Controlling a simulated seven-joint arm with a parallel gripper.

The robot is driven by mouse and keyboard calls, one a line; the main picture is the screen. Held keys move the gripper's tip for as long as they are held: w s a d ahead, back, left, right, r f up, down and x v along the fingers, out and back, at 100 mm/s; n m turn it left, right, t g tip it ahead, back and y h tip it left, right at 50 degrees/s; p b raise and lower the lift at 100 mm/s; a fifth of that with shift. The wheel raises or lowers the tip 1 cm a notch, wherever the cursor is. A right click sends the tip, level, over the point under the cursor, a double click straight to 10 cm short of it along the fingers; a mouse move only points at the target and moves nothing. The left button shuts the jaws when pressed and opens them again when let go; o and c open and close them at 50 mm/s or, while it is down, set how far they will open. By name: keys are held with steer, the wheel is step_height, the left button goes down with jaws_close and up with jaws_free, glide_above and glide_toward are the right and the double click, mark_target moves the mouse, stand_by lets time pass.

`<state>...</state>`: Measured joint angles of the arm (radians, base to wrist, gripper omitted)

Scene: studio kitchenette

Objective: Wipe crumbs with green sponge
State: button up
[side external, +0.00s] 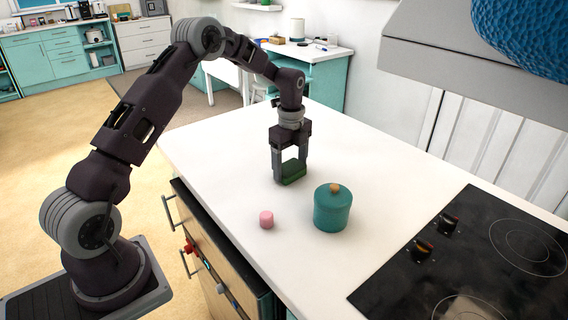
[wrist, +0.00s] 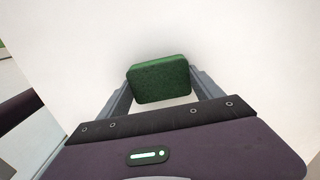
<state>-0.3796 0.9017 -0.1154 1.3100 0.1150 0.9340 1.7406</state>
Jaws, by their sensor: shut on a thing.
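The green sponge (side external: 292,171) is between the fingers of my gripper (side external: 290,172), low over the white countertop in the side external view. In the wrist view the sponge (wrist: 159,79) fills the space between the two grey fingers of my gripper (wrist: 160,82), which is shut on it. The sponge is at or very near the counter surface; I cannot tell whether it touches. I can make out no crumbs on the counter in either view.
A teal lidded pot (side external: 332,208) with a wooden knob stands right of my gripper, nearer the camera. A black cooktop (side external: 470,262) lies at the right. The white counter (side external: 215,148) left of my gripper is clear.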

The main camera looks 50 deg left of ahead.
mark_target(268, 187)
steer(key=shift+s, duration=3.9)
step_height(268, 187, up, 8)
steer(key=shift+w, duration=0.15)
